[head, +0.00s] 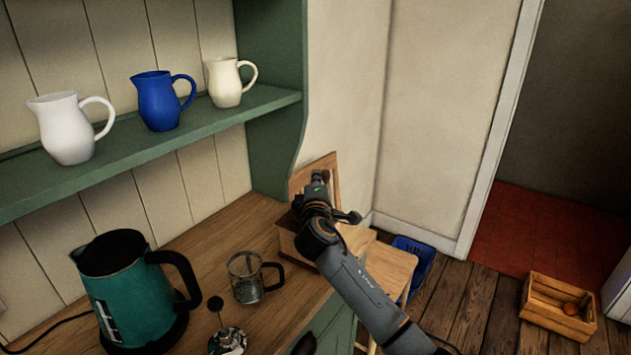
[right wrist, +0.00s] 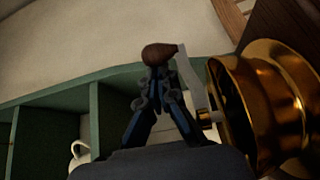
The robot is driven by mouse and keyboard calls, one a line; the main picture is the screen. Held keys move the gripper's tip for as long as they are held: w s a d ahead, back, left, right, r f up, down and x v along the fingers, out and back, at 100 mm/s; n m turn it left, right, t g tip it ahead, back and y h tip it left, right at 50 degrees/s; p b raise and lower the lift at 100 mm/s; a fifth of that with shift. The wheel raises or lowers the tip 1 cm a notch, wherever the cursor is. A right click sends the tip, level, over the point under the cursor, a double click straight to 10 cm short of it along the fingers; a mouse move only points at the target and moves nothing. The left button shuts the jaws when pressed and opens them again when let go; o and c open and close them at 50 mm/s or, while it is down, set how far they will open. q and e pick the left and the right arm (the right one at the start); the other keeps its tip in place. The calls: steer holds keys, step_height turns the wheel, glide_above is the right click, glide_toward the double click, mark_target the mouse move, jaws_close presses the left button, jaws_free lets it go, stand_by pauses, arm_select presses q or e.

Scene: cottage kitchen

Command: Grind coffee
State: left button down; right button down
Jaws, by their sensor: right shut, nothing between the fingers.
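The coffee grinder's brass hopper (right wrist: 282,88) fills the right side of the right wrist view. Its metal crank (right wrist: 192,78) ends in a brown wooden knob (right wrist: 160,51). My right gripper (right wrist: 158,72) is shut, with its fingertips right at the underside of the knob and nothing gripped between them; whether they touch it I cannot tell. In the head view my right gripper (head: 319,180) is above the grinder's wooden body (head: 287,243) at the counter's right end. My arm hides most of the grinder there. My left gripper is not in view.
On the counter (head: 215,243) stand a teal kettle (head: 122,285), a glass press jug (head: 246,287) and a plunger lid (head: 227,340). Several pitchers line the green shelf (head: 190,120) above. A wooden chair (head: 385,262), blue basket (head: 415,262) and crate (head: 555,308) are beyond the counter.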

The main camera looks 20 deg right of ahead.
steer(key=shift+h, duration=0.3)
steer(key=m+h+b, duration=0.1)
steer(key=g+h+b, duration=0.1)
steer(key=m+h+b, duration=0.1)
steer(key=shift+s+d+f+m, duration=0.2)
steer(key=shift+s+d+m, duration=0.1)
steer(key=shift+s, duration=0.05)
steer(key=shift+s+d+m+g+h+b, duration=0.2)
steer(key=shift+m+g+h+b, duration=0.4)
steer(key=shift+g+h+b, duration=0.25)
steer(key=shift+s+d+r+m+g+h, duration=0.1)
steer(key=shift+s+m+g+h, duration=0.05)
steer(key=shift+m+g+h, duration=0.45)
steer(key=shift+s+d+r+b, duration=0.1)
steer(key=shift+s+b, duration=0.1)
steer(key=shift+b, duration=0.1)
steer(key=shift+s+d, duration=0.1)
